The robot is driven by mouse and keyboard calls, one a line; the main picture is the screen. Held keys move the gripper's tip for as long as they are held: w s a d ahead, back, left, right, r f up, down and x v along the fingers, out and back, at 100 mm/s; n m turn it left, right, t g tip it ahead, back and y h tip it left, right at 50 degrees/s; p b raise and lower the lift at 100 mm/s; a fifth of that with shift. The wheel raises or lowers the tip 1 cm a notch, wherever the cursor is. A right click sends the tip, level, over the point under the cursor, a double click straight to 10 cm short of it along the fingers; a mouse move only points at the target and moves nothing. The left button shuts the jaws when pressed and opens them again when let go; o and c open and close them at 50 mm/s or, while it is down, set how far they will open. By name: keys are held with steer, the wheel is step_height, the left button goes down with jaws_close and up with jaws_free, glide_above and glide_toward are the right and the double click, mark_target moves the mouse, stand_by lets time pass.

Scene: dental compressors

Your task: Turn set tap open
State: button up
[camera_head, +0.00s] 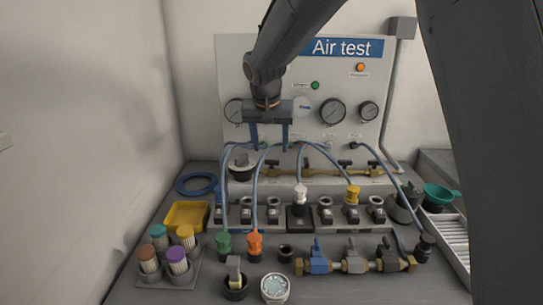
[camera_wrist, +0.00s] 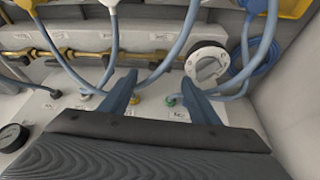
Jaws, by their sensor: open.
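My gripper (camera_head: 270,138) is open and empty in front of the Air test panel. In the wrist view its two blue fingers (camera_wrist: 160,104) stand wide apart with nothing between them. A white round knob (camera_wrist: 207,64) lies just beyond the right finger there; the head view shows it (camera_head: 242,166) below left of the gripper. A brass pipe (camera_head: 318,172) with dark tap handles runs along the panel's foot. A front brass manifold (camera_head: 333,266) carries a blue tap (camera_head: 319,258) and grey taps (camera_head: 353,259). Labels are too small to tell which is the set tap.
Blue hoses (camera_head: 262,180) loop from the panel to a row of grey fittings (camera_head: 270,214). Coloured cartridges (camera_head: 178,262), a yellow tray (camera_head: 187,216) and a blue hose coil (camera_head: 197,184) stand left. A green funnel (camera_head: 440,194) stands right. Some bench at the front is clear.

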mark_target(272, 161)
steer(key=x, duration=0.6)
steer(key=shift+f+p, duration=0.1)
steer(key=shift+p, duration=0.3)
